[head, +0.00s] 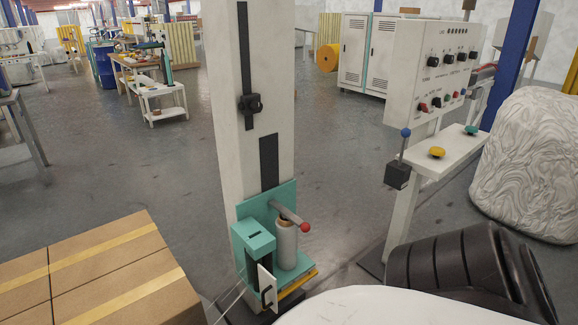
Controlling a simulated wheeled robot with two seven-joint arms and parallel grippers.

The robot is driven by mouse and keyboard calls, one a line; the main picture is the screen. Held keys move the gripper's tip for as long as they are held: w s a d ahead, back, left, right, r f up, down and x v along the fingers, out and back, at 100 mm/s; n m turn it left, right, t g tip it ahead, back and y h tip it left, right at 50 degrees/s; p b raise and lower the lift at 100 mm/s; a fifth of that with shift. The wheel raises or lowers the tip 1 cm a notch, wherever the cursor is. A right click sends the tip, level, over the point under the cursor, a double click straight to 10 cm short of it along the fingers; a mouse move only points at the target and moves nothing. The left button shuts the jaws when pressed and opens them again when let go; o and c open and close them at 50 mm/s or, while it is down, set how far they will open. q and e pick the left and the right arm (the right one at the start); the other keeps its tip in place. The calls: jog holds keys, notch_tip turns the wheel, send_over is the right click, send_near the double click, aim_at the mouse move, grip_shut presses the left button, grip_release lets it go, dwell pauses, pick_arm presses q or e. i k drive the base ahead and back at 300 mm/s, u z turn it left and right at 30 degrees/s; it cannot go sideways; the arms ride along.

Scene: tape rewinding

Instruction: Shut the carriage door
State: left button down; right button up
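The teal carriage (280,198) sits low on the tall white column (227,110). A pale upright roll (287,245) stands in it, under a grey lever (286,212) with a red ball end (305,228). At the carriage's front left is a teal box-shaped part (253,240) with a dark slot on top. This looks like the carriage door, standing out from the roll, with a gap between them. A small white plate (266,286) is on its lower side. Neither of my grippers shows.
Taped cardboard boxes (105,270) stand left of the carriage. A wrapped bulky load (530,165) is at far right. Grey floor lies behind.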

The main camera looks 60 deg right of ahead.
aim_at(267, 283)
jog(key=z, duration=1.8)
jog(key=k, duration=0.5)
jog(key=z, duration=0.85)
jog(key=i, duration=0.7)
jog(key=u, duration=0.2)
